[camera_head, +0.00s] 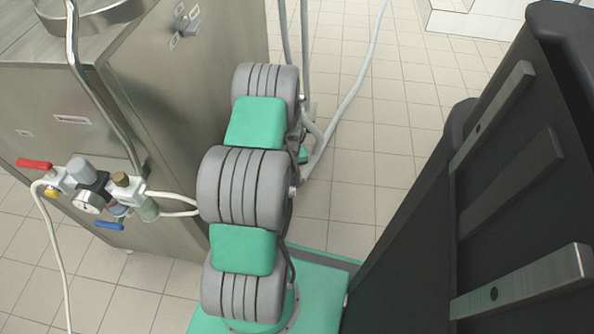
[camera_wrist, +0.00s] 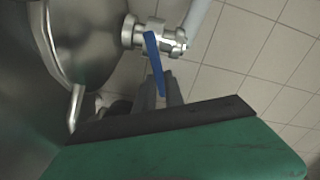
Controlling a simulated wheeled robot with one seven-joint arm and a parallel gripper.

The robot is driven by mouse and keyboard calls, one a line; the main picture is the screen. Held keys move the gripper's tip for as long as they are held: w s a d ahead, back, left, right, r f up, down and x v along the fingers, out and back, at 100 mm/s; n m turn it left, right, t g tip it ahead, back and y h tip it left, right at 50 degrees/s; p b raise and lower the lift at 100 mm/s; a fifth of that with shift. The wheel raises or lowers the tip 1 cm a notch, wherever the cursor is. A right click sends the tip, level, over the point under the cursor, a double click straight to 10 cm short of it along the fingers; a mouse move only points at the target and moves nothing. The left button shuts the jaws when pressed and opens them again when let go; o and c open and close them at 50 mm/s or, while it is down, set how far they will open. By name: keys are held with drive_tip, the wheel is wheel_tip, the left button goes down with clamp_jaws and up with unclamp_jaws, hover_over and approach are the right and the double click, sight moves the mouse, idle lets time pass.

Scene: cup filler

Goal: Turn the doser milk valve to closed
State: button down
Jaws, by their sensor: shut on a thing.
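The milk valve (camera_wrist: 160,36) is a silvery metal fitting at the top middle of the wrist view, beside a steel vessel. Its blue lever (camera_wrist: 153,53) points down in the picture, roughly crosswise to the valve body. My gripper (camera_wrist: 162,92) is shut on the lower part of this blue lever, with a grey finger on each side. The fingers partly hide the lever's sides. The gripper and this valve are not visible in the head view, where my arm fills the middle.
A curved steel vessel (camera_wrist: 85,45) is close at left in the wrist view, with a pale hose (camera_wrist: 196,14) at the valve. The head view shows a steel cabinet (camera_head: 190,95) with a gauge (camera_head: 88,203), red handle (camera_head: 35,164) and another blue handle (camera_head: 109,226). Tiled floor lies open behind.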

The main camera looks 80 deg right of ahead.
drive_tip(key=shift+w+a+m, duration=0.25)
drive_tip(key=shift+w+m, duration=0.2)
drive_tip(key=shift+m, duration=0.55)
drive_tip(key=c, duration=1.4)
unclamp_jaws()
drive_tip(key=shift+c, duration=0.2)
wheel_tip(320, 180, up, 8)
drive_tip(key=p, duration=0.3)
drive_tip(key=shift+f, duration=0.1)
